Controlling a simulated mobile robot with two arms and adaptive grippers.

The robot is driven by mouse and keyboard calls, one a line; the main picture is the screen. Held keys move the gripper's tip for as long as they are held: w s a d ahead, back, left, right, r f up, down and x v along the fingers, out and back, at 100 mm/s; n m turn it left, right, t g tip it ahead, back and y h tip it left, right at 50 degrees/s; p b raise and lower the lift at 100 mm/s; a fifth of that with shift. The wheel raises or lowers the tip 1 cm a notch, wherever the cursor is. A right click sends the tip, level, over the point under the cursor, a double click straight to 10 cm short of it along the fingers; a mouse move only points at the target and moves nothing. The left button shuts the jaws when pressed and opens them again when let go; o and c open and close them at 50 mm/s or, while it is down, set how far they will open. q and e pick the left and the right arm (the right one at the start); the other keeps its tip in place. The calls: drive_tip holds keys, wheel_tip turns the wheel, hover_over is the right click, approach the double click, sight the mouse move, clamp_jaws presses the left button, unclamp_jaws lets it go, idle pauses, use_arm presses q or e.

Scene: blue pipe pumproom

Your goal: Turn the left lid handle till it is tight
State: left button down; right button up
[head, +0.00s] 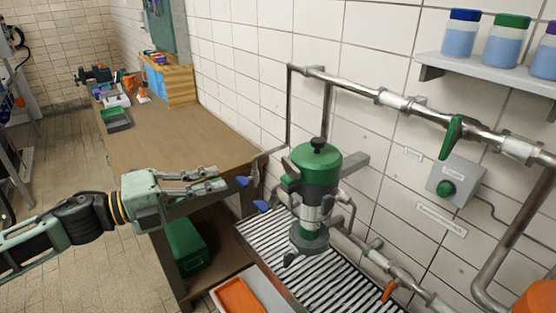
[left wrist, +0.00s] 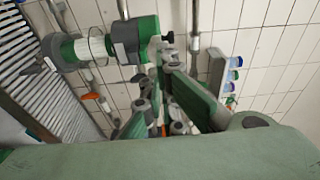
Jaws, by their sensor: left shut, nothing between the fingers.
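A green-topped housing (head: 318,168) with a black knob (head: 318,143) on its lid stands upright at the drain grate. A grey bar (head: 270,154) sticks out at its left and a second grey bar (head: 353,160) at its right; I cannot tell for sure which part is the left lid handle. My left gripper (head: 222,178) is shut and empty, left of the housing and apart from it in the head view. In the left wrist view the housing (left wrist: 88,48) lies sideways beyond the fingers (left wrist: 160,62). My right gripper is not in view.
Two blue levers (head: 243,182) are between my gripper and the housing. A wooden bench (head: 170,140) stands behind the arm. A slatted grate (head: 290,255) lies below the housing. A steel pipe with a green lever (head: 451,138) runs along the wall.

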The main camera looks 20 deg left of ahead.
use_arm(q)
drive_tip(key=w, duration=0.1)
drive_tip(key=p, duration=0.7)
approach(284, 162)
drive_tip(key=x, duration=0.6)
drive_tip(key=shift+r, duration=0.35)
drive_tip(key=shift+w+d+f+p, duration=0.2)
drive_tip(key=shift+w+d+p, duration=0.1)
drive_tip(key=shift+w+d, duration=0.15)
drive_tip(key=shift+s, duration=0.1)
drive_tip(key=shift+a+f, duration=0.1)
